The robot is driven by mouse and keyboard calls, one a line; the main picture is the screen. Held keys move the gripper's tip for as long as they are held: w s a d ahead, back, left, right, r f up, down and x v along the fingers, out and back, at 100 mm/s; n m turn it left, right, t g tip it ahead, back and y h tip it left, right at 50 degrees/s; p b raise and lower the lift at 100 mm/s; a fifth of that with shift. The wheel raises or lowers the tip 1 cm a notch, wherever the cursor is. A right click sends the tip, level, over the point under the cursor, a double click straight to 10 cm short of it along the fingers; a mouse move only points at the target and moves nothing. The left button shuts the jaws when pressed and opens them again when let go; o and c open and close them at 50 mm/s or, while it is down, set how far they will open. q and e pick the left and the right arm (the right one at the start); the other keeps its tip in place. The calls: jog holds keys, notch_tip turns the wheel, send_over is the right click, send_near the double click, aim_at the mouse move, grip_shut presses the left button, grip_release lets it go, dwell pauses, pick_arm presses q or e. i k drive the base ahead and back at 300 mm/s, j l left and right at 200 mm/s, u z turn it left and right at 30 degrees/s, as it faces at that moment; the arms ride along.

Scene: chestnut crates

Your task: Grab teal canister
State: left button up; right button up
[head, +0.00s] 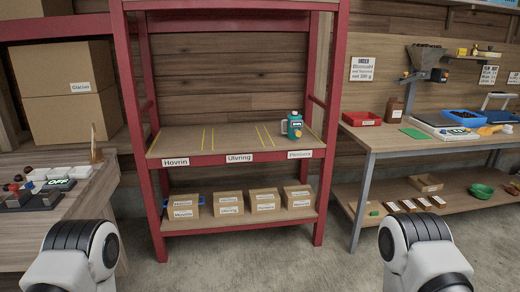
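The teal canister (294,126) stands upright near the right end of the middle shelf (180,146) of a red-framed rack, above the rightmost shelf label. It has a pale cap and a dark label on its front. Only my two white-and-black arm links show, at the bottom left and bottom right of the head view. Both grippers are out of the picture, so their fingers cannot be seen. Nothing is seen touching the canister.
Small cardboard boxes (229,203) line the lower shelf. Red uprights (325,130) frame the rack. A workbench (420,143) with a red tray (362,119) and blue bin (463,117) stands right; a table with switches (60,215) stands left. Floor before the rack is clear.

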aim_at(295, 122)
jog(key=i+l+z, duration=0.15)
jog(key=i+z, duration=0.35)
jog(key=i, duration=0.45)
jog(key=i+j+z, duration=0.25)
jog(key=i+z, duration=0.25)
jog(key=i, duration=0.4)
